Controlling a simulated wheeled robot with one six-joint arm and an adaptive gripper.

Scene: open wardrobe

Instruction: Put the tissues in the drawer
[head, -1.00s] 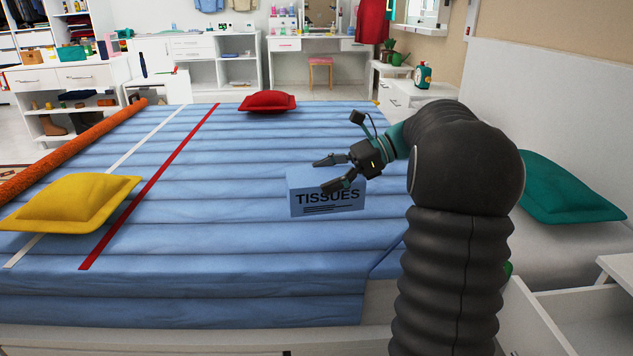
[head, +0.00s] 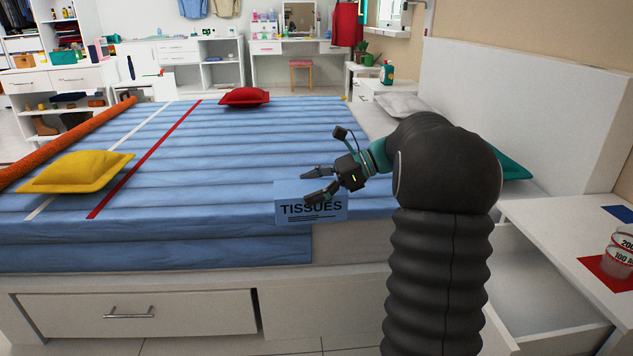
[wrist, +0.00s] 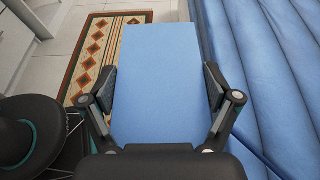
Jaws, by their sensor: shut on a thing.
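The tissues (head: 311,213) are a blue box with the word TISSUES on its front. My gripper (head: 318,186) is shut on the box from above and to the right, in front of the blue-covered bed. In the wrist view the tissues box (wrist: 157,85) sits between the two fingers of my gripper (wrist: 160,92), one on each side. An open white drawer (head: 540,295) shows at the lower right, under a white nightstand top. My arm hides part of it. The visible part of its inside looks empty. Another drawer (head: 140,312), shut, is in the bed base at the lower left.
The bed (head: 200,220) carries a yellow pillow (head: 77,172) and a red pillow (head: 244,97). The nightstand (head: 545,215) beside the headboard bears a red mat and a clear measuring cup (head: 620,248). A patterned rug (wrist: 95,60) lies on the floor.

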